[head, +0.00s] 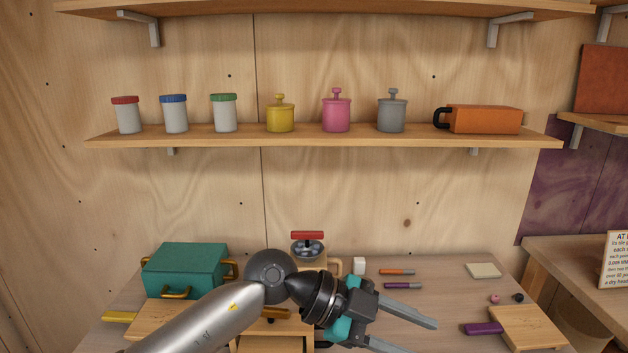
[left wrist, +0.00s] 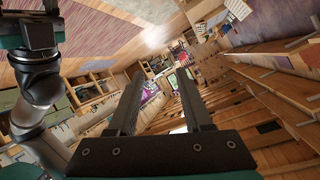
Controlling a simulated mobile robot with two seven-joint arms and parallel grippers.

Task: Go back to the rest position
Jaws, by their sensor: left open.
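My left gripper (head: 420,336) is at the bottom centre of the head view, over the table, with its arm coming in from the lower left. Its two grey fingers point right and stand apart. In the left wrist view the same gripper (left wrist: 160,74) is open, with nothing between the fingers. The room behind shows tilted there.
My left arm hides part of the table. A shelf (head: 330,141) with jars and an orange container (head: 485,120) is above.

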